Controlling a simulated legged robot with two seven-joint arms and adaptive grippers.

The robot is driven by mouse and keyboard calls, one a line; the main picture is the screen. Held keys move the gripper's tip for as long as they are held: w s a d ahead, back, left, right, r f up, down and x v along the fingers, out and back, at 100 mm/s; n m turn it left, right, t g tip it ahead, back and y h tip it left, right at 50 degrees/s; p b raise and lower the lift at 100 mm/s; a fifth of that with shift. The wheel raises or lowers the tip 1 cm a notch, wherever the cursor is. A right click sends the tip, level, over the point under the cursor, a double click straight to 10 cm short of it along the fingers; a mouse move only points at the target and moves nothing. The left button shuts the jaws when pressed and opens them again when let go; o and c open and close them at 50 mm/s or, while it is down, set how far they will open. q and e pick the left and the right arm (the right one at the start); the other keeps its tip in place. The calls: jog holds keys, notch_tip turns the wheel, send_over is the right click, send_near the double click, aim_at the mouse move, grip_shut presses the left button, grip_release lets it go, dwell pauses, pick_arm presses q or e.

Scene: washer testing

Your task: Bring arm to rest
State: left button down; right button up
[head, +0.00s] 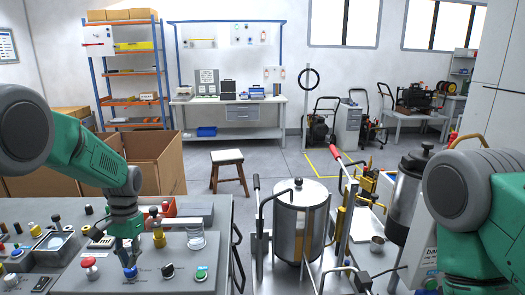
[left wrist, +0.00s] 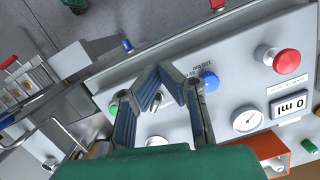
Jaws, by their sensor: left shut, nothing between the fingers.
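My left gripper (head: 126,255) hangs from my green and grey left arm over the grey control panel (head: 60,284) at the lower left of the head view. It is shut and empty. In the left wrist view its fingers (left wrist: 158,76) come together above the panel (left wrist: 225,50). A blue knob (left wrist: 208,80) is just right of the fingers there; whether they touch it I cannot tell. My right arm shows at the right edge of the head view; its gripper is not in view.
The panel carries a red button (left wrist: 285,60), a gauge (left wrist: 247,121) and a display (left wrist: 289,105). A metal tank (head: 301,215) with handles stands right of the panel. A cardboard box (head: 160,160) and a stool (head: 228,170) stand behind. Floor beyond the stool is clear.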

pick_arm(q)
jog(key=s+d+f+t+b, duration=0.1)
jog(key=s+d+f+b, duration=0.15)
jog(key=s+f, duration=0.8)
jog(key=s+d+f+b, duration=0.1)
jog(key=s+f+b, duration=0.3)
jog(key=s+f, duration=0.7)
jog(key=s+d+f+t+b, duration=0.1)
jog(key=s+f+b, duration=0.1)
jog(key=s, duration=0.6)
jog(key=s+d+f+n+t+b, duration=0.1)
jog(key=s+f, duration=0.3)
jog(key=s, duration=0.4)
jog(key=shift+s+f+b, duration=0.15)
jog(key=shift+s+b, duration=0.25)
jog(key=shift+b, duration=0.25)
